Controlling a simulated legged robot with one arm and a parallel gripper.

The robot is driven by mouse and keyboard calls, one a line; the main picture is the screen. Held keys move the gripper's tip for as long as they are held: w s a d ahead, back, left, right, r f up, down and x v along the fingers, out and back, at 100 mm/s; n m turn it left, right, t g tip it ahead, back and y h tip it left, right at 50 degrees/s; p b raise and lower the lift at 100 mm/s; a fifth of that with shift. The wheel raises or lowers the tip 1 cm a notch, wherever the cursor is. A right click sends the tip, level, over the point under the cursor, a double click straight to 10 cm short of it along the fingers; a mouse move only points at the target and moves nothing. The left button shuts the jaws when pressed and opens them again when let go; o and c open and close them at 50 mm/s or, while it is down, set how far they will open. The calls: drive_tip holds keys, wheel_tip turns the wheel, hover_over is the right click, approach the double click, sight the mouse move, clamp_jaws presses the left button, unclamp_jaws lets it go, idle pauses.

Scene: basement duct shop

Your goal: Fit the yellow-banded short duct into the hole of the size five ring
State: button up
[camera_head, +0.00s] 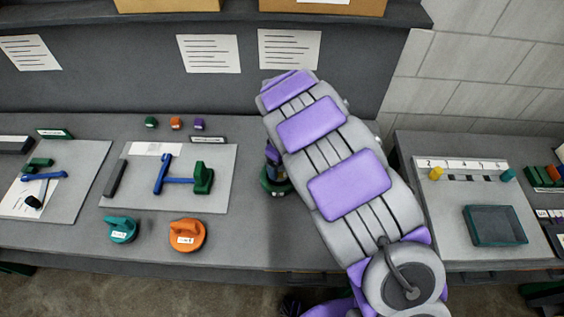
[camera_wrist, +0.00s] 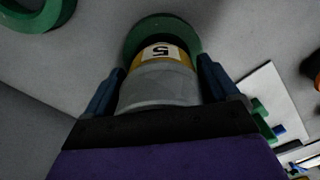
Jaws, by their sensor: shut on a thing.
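The short duct (camera_wrist: 158,90) is a grey cylinder with a yellow band (camera_wrist: 185,58) and a white label reading 5, upside down in the wrist view. My gripper (camera_wrist: 160,70) is shut on it, with one dark blue finger on each side. A green ring (camera_wrist: 150,22) curves around the duct's far end in the wrist view. I cannot tell whether the duct is inside its hole or only over it. In the head view a green ring (camera_head: 276,189) shows beside my arm, below the partly hidden gripper. My arm hides the rest there.
Another green ring (camera_wrist: 38,14) lies at the upper left in the wrist view. A teal piece (camera_head: 121,230) and an orange piece (camera_head: 187,235) lie on the bench left of my arm. A grey board (camera_head: 215,165) with blue and green parts lies behind them.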

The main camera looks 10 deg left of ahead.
drive_tip(key=shift+d+f, duration=0.25)
drive_tip(key=shift+d, duration=0.85)
drive_tip(key=shift+a+f, duration=0.1)
drive_tip(key=o, duration=0.8)
drive_tip(key=shift+a, duration=0.2)
drive_tip(key=shift+o, duration=0.8)
drive_tip(key=shift+a, duration=0.25)
drive_tip(key=shift+s+a+f, duration=0.1)
drive_tip(key=shift+a+f, duration=0.05)
drive_tip(key=shift+a, duration=0.05)
drive_tip(key=shift+d+r, duration=0.25)
drive_tip(key=shift+d, duration=0.05)
wheel_tip(320, 180, up, 17)
drive_tip(key=a+p, duration=0.1)
drive_tip(key=p, duration=0.1)
